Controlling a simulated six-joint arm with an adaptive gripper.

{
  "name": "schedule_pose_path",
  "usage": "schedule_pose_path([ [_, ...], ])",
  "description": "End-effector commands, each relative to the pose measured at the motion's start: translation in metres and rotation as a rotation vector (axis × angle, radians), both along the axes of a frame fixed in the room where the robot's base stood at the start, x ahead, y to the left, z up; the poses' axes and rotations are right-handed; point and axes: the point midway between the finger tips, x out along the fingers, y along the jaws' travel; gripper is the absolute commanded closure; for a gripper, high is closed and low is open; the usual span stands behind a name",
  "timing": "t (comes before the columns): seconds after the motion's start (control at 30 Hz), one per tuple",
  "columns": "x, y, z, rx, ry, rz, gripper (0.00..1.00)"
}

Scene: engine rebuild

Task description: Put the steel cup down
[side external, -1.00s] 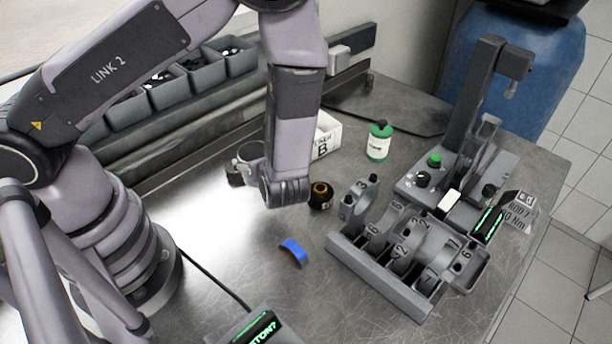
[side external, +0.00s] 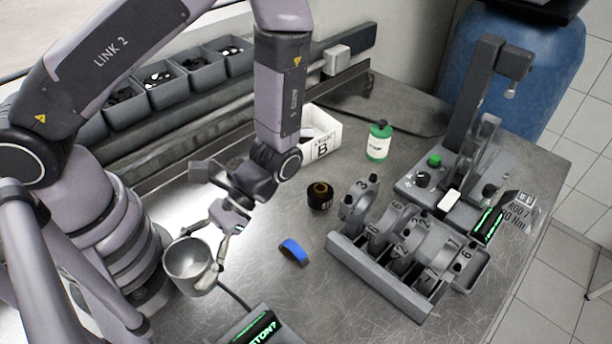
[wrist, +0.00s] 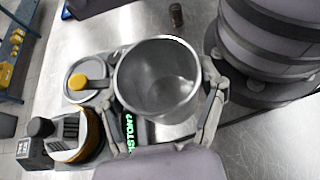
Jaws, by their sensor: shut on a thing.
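The steel cup (side external: 187,268) is in my gripper (side external: 226,250) at the left front of the bench in the side view. Its open mouth is tilted toward that camera. In the wrist view the cup (wrist: 158,92) fills the middle, and its inside looks empty. My gripper's fingers (wrist: 210,105) show along its right side in the wrist view; the gripper is shut on the cup. The cup appears held above the bench top, close to my arm's base. The gap beneath it cannot be judged exactly.
A small display box (side external: 262,328) with green text stands in front of the cup. A blue curved part (side external: 293,252) and a dark round container (side external: 320,196) lie to the right. The rack of numbered rods (side external: 400,262) is farther right.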

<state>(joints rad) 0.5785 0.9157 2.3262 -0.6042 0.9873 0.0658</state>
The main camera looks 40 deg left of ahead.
Motion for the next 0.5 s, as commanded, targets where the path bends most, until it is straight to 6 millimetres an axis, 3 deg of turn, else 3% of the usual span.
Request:
schedule_pose_path([
  [0.17, 0.019, -0.060, -0.006, 0.000, 0.001, 0.396, 0.70],
  [0.3, 0.053, -0.101, -0.011, 0.000, 0.001, 0.713, 0.70],
  [0.5, 0.111, -0.133, -0.019, 0.000, 0.002, 1.099, 0.70],
])
